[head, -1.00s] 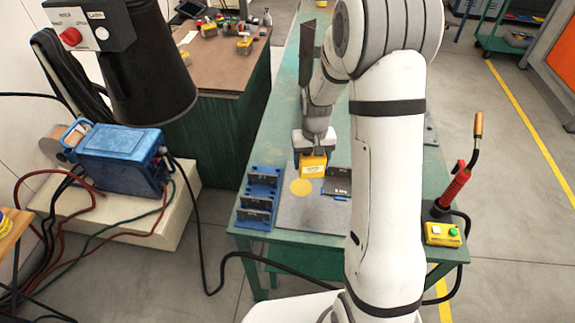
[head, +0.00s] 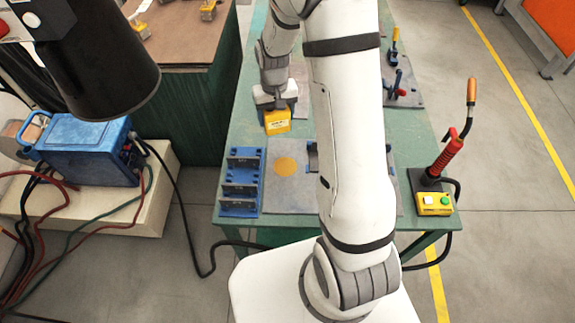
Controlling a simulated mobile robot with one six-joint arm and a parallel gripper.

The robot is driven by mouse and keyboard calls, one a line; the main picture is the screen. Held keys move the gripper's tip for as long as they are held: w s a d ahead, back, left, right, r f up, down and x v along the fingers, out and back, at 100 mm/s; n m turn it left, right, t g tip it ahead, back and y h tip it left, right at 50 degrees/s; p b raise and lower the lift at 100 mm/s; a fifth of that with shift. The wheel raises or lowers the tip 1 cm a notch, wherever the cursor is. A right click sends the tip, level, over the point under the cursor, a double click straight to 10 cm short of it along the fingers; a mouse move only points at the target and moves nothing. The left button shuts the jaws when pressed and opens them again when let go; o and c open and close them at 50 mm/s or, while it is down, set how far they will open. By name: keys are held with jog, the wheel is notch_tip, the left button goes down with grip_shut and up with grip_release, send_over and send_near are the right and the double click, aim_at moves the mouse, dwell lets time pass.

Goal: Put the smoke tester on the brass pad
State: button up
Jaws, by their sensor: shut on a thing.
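My gripper (head: 272,101) points down over the green table and is shut on a yellow box, which I take to be the smoke tester (head: 278,122). The tester is just beyond the far edge of a grey plate. The brass pad (head: 286,166) is a flat round yellow disc on that plate, nearer to me than the tester. The pad is bare in view. I cannot tell how high the tester is above the table.
A blue rack (head: 240,206) with dark slots stands left of the grey plate (head: 287,200). My arm hides the plate's right part. A red-handled lever (head: 449,155) and a yellow button box (head: 434,203) are at the table's right. Clamps (head: 398,84) stand farther back.

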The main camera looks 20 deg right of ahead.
jog(key=s+b, duration=0.6)
jog(key=s, duration=0.2)
send_over(285, 167)
jog(key=shift+n, duration=0.4)
notch_tip(285, 167, down, 9)
jog(key=shift+s+r, duration=0.1)
jog(key=shift+f, duration=0.2)
jog(key=o, duration=1.4)
jog(key=shift+r, duration=0.1)
